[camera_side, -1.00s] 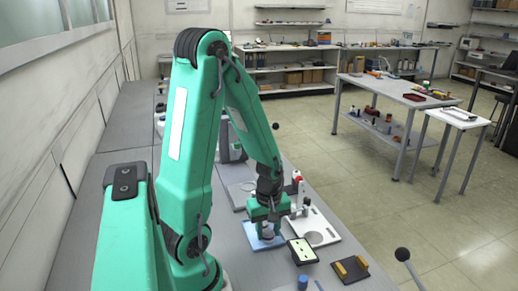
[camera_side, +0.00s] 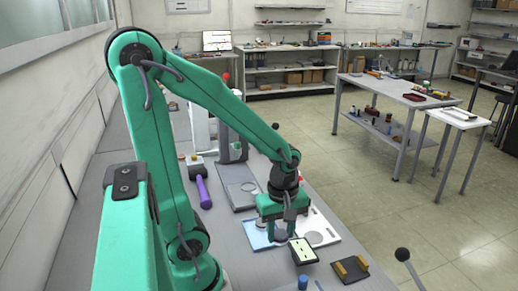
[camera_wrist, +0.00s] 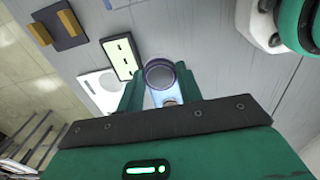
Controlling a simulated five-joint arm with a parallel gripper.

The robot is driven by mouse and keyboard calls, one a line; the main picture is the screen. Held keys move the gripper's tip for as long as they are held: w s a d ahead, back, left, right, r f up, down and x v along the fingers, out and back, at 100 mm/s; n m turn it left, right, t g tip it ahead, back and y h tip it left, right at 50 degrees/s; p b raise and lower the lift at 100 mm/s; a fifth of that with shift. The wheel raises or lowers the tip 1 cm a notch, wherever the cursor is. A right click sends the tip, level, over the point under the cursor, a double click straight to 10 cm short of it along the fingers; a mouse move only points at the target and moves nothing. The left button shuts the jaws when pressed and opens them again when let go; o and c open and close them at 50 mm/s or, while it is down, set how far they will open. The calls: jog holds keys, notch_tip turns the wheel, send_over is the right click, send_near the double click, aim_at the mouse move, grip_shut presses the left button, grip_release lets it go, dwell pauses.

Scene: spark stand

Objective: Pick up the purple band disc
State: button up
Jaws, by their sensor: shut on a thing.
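My gripper (camera_wrist: 160,80) is shut on the purple band disc (camera_wrist: 159,74), a round grey-topped piece with a thin purple rim, in the wrist view. One green finger is on each side of it. In the side view my gripper (camera_side: 282,232) points down near the right edge of the light blue plate (camera_side: 254,238). The disc is small and mostly hidden there, low between the fingers. The blue plate also shows beneath the disc in the wrist view (camera_wrist: 155,98), with another small round piece (camera_wrist: 169,102) on it.
A white plate (camera_side: 326,233) with a round mark lies right of my gripper. A pale panel with dark slots (camera_side: 303,250) stands close in front. A dark block with tan strips (camera_side: 350,269), a blue-capped piece (camera_side: 303,282) and a purple-handled tool (camera_side: 203,192) are nearby.

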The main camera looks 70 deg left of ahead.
jog(key=shift+d+r, duration=0.4)
jog(key=shift+d, duration=0.3)
jog(key=shift+d+r, duration=0.4)
jog(key=shift+d, duration=0.25)
